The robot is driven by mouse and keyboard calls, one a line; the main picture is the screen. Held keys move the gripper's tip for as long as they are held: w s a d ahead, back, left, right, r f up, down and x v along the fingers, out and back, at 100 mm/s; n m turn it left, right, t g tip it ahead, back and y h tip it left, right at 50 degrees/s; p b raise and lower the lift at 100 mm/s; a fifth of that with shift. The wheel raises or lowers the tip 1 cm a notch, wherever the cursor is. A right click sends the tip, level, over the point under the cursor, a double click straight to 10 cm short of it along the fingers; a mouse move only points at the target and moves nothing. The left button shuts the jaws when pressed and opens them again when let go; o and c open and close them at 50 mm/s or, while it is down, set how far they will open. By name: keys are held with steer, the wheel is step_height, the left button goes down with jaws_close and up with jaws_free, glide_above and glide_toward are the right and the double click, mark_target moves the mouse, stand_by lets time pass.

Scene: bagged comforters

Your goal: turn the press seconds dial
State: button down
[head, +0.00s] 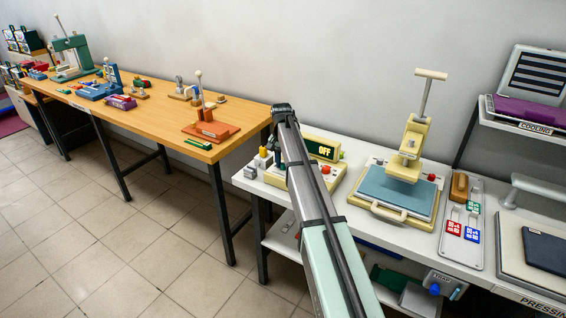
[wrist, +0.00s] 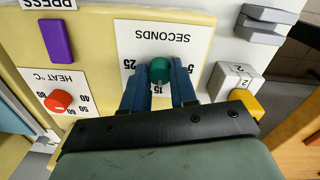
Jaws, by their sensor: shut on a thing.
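In the wrist view, the green seconds dial (wrist: 159,69) sits on a white plate (wrist: 152,36) marked SECONDS, which reads upside down.
The red heat dial (wrist: 58,101) and a purple lever (wrist: 56,41) are left of the seconds dial. Grey blocks (wrist: 232,77) and a yellow block (wrist: 246,103) stand close on the right. The cream press (head: 408,150) stands right of the box in the head view.

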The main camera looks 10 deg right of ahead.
mark_target(282, 164)
steer(key=shift+m, duration=0.6)
steer(key=c, duration=0.9)
jaws_free()
steer(key=shift+r, duration=0.1)
step_height(282, 164, up, 14)
steer(key=shift+w+a+f, duration=0.1)
steer(key=shift+a+f, duration=0.05)
steer(key=shift+f, duration=0.05)
